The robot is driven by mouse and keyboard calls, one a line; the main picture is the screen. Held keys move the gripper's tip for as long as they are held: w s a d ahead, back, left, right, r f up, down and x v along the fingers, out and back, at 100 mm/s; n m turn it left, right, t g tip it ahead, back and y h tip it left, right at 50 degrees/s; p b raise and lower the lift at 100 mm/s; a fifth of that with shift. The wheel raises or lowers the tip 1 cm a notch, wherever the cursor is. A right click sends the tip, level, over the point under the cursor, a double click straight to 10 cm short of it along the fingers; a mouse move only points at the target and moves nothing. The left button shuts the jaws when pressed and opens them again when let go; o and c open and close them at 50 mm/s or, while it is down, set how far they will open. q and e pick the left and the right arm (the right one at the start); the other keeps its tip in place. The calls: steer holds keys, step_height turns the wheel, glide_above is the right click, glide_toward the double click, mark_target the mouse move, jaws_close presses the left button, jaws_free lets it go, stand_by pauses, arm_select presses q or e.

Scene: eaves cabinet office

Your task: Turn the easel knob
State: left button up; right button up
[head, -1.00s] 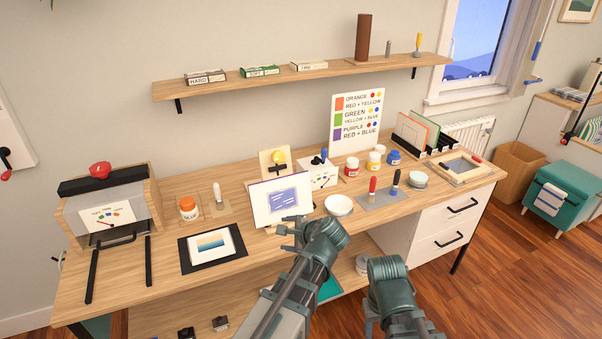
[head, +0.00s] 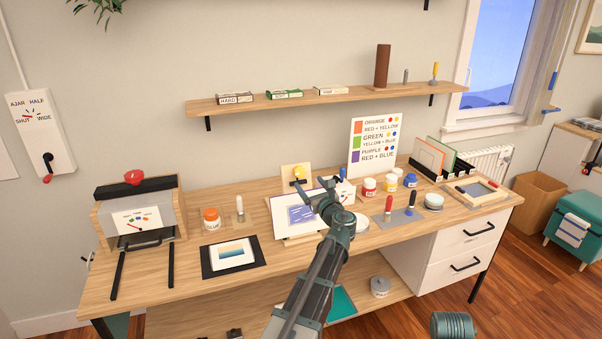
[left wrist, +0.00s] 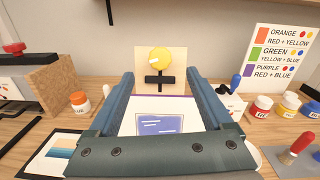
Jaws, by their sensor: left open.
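The easel knob (head: 299,171) is a round yellow knob with a pale mark on an upright beige panel (head: 286,183) at the back of the desk. In the left wrist view the knob (left wrist: 161,58) is straight ahead, beyond the fingertips, with a black crossbar and post (left wrist: 160,79) below it. A white card with a purple-blue picture (head: 299,214) leans in front of the panel. My left gripper (head: 320,184) is open and empty above the card; in the left wrist view its fingers (left wrist: 160,76) point at the panel. My right gripper is out of view.
A glue jar (head: 211,219) stands left of the card. Paint jars (head: 369,187) and the colour chart (head: 373,147) stand to the right. The shelf (head: 330,97) spans the wall above. A cabinet box with a red knob (head: 134,177) stands at the desk's left end.

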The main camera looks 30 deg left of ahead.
mark_target(300, 172)
arm_select(q)
steer(key=x, duration=1)
steer(key=shift+c, duration=0.3)
jaws_close()
steer(key=shift+n, duration=0.3)
steer(key=n+g, duration=0.1)
steer(key=n, duration=0.2)
steer(key=n+g+y+p, duration=0.1)
steer(key=n, duration=0.2)
steer(key=shift+n, duration=0.4)
steer(key=n+g+p, duration=0.1)
steer(key=n, duration=0.1)
steer(key=n+p, duration=0.1)
steer(key=n, duration=0.2)
steer(key=shift+s+g, duration=0.1)
steer(key=shift+g, duration=0.3)
steer(key=shift+a+f+n+g+h+p, duration=0.15)
steer(key=shift+n+g+h+p, duration=0.25)
steer(key=shift+n, duration=1.1)
